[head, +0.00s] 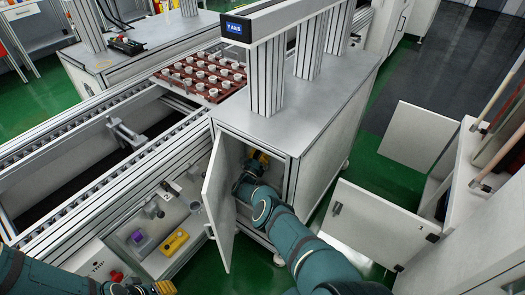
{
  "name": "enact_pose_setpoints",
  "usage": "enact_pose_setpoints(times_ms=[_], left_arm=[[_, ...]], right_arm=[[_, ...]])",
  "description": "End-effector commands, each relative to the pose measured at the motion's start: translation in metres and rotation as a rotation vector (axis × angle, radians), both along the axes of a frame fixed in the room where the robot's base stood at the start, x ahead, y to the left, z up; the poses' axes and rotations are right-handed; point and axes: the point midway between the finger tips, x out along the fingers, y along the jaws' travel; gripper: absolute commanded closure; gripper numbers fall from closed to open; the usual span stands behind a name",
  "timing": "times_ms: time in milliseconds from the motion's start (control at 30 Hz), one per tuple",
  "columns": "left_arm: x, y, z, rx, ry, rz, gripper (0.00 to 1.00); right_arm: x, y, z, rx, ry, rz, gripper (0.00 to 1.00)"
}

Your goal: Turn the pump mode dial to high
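I cannot make out the pump mode dial in the head view. A grey cabinet (315,135) stands under the conveyor's posts, with its front door (220,200) swung open. My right arm reaches into the cabinet opening. My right gripper (261,158) is inside, with only some yellow of its fingers showing. Whether it is open or touching anything is hidden. My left gripper (160,288) is low at the bottom left edge, in front of the conveyor's front panel, and its finger gap cannot be made out.
A yellow box (174,242), a purple part (138,237) and a red button (117,276) are on the conveyor's front side. A red tray (205,76) of small white pieces sits on the conveyor. An open-doored cupboard (420,140) stands at right. Green floor lies between.

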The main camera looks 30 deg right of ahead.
Motion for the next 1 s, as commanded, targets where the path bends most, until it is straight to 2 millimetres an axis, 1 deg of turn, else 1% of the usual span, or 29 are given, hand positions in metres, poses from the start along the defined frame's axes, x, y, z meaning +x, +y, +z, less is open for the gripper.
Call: enact_pose_setpoints(times_ms=[667,700,767,800,1000], left_arm=[[0.0000,0.0000,0.0000,0.000,0.000,0.000,0.59],[0.0000,0.0000,0.0000,0.000,0.000,0.000,0.59],[0.0000,0.0000,0.0000,0.000,0.000,0.000,0.59],[0.0000,0.0000,0.0000,0.000,0.000,0.000,0.59],[0.0000,0.0000,0.0000,0.000,0.000,0.000,0.59]], right_arm=[[-0.0001,-0.0009,0.0007,0.008,-0.021,-0.002,1.00],[-0.0001,-0.0009,0.0007,0.008,-0.021,-0.001,0.68],[0.0000,-0.0008,0.0007,0.008,-0.021,-0.001,0.47],[-0.0001,-0.0008,0.0007,0.008,-0.021,-0.001,0.41],[0.0000,-0.0004,0.0003,0.008,-0.020,-0.001,0.41]])
